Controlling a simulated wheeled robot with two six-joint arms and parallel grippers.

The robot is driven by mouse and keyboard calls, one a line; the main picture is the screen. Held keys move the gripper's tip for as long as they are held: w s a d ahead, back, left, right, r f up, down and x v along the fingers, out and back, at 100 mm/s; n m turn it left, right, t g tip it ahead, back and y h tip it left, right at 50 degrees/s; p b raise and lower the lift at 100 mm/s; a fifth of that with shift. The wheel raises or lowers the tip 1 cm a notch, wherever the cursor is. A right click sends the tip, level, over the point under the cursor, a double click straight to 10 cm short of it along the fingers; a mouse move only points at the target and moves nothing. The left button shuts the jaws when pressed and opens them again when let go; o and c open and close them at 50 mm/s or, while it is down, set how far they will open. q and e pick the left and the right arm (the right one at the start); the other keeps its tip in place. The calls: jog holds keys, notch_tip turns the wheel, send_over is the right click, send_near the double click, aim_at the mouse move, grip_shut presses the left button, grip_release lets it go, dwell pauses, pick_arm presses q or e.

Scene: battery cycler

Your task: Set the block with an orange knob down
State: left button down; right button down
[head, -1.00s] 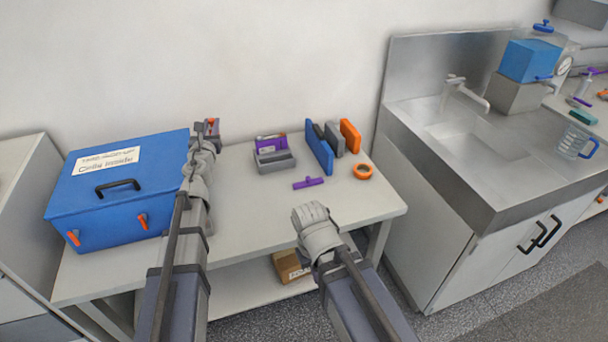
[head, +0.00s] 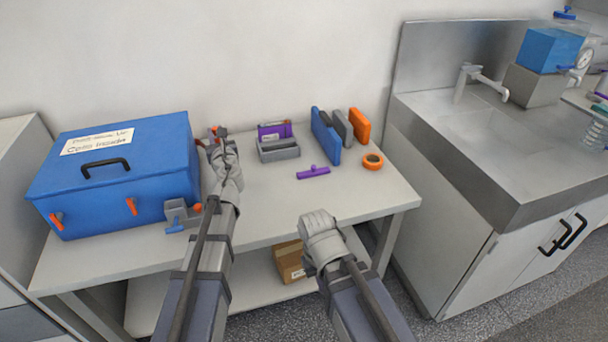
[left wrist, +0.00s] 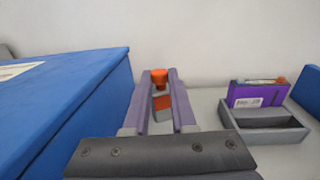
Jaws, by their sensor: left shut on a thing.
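The block with an orange knob (left wrist: 159,77) is between the fingers of my left gripper (left wrist: 160,92), which is shut on it. In the head view the gripper (head: 222,134) is over the back of the table, just right of the blue box, and hides most of the block. Only bits of orange show there. I cannot tell whether the block touches the table. My right gripper (head: 320,230) is in front of the table's front edge; its fingers cannot be made out.
The blue box (head: 165,165) stands close on the left. A grey part with an orange end (head: 180,210) lies by its front right corner. A grey holder (head: 279,151) with a purple block (head: 274,130), a purple tool (head: 313,172), upright plates (head: 326,137) and an orange ring (head: 373,161) lie to the right.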

pick_arm(q)
jog(key=shift+f, duration=0.1)
notch_tip(320, 180, down, 6)
jog(key=b, duration=0.6)
jog(key=shift+f, duration=0.15)
notch_tip(320, 180, down, 4)
jog(key=b, duration=0.4)
jog(key=shift+r, duration=0.2)
jog(key=shift+f, duration=0.15)
jog(key=c, duration=0.7)
grip_release()
jog(key=shift+c, duration=0.2)
